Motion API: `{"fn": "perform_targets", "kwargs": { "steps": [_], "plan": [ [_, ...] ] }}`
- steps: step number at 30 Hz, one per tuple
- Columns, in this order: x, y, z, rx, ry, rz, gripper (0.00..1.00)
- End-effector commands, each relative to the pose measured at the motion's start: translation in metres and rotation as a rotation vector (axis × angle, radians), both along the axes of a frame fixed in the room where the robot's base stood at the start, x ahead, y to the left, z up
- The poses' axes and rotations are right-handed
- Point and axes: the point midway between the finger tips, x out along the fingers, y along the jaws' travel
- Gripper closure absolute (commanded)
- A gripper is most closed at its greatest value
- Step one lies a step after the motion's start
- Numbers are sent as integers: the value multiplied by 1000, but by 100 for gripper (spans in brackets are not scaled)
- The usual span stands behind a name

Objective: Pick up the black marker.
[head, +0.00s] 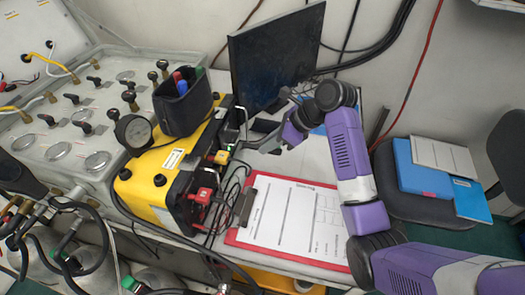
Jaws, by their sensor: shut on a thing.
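My gripper (262,143) is at the end of the purple arm, over the white table just right of the yellow case and in front of the dark screen. It points left and is shut on a small dark thing, which I take to be the black marker; the fingers and the small size hide most of it. A black pouch (182,108) on top of the yellow case holds a red marker (177,76), a blue marker (182,87) and a green marker (199,72). I cannot make out a black marker in the pouch.
The yellow case (150,176) has cables and red connectors at its right end. A dark screen (275,55) stands behind my gripper. A red clipboard (240,238) with a paper form lies in front. A valve panel (70,120) fills the left. Blue folders (420,172) lie on a chair at right.

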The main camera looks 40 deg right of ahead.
Motion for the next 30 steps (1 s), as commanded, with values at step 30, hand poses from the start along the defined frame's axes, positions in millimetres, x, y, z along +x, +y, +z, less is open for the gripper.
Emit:
{"fn": "perform_targets", "kwargs": {
  "steps": [30],
  "plan": [
    [-151,-99,-1,1,0,1,100]
  ]
}}
